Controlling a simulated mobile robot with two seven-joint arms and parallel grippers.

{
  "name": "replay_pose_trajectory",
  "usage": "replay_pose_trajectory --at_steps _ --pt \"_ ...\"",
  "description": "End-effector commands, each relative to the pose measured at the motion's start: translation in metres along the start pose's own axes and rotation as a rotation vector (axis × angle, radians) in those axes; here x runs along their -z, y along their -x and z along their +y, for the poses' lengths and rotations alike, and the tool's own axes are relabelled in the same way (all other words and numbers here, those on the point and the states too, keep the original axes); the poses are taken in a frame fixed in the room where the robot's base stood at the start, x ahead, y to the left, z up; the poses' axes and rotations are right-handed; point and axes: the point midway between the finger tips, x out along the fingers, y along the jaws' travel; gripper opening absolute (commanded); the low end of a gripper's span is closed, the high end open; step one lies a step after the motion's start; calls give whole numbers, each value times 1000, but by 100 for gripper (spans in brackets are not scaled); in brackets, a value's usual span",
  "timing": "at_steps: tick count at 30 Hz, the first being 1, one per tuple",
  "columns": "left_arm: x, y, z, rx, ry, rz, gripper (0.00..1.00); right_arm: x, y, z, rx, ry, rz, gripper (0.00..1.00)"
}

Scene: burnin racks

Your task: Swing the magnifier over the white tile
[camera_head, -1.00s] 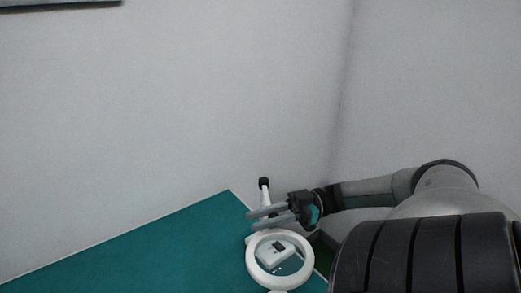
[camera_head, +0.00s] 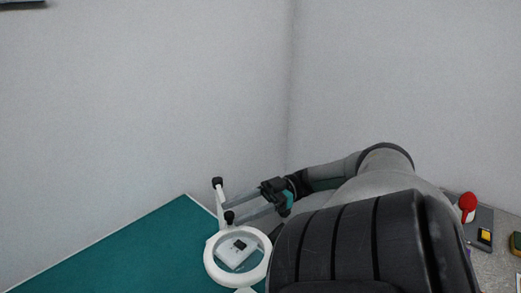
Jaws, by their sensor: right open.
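The magnifier (camera_head: 209,270) is a white ring with a clear lens on a white arm with black joints, at the right end of the green table mat. Through or below its ring I see the white tile (camera_head: 232,258) with a small dark square on it. My right gripper (camera_head: 228,211) is open, its two grey fingers pointing left beside the magnifier's upright arm, above and behind the ring. I cannot tell whether the fingers touch the arm. My left gripper is not in view.
The green mat (camera_head: 120,255) is bare to the left. Grey walls meet in a corner behind. At the far right, a red-topped object (camera_head: 467,202) and a small yellow and dark object (camera_head: 484,236) lie on a grey surface. My right arm covers much of the lower right.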

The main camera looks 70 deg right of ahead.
Motion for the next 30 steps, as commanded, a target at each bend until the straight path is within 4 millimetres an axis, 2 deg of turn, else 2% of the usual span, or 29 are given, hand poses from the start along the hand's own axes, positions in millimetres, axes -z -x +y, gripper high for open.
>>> replay_pose_trajectory --at_steps 6,13,19,30 --pt "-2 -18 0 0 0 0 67 -4 36 1 -3 2 -2 59" --pt "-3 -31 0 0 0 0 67 -3 60 1 -2 1 -1 59" --pt "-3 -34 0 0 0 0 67 -1 67 0 0 1 1 59" --pt "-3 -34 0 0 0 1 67 0 68 0 0 1 0 59"
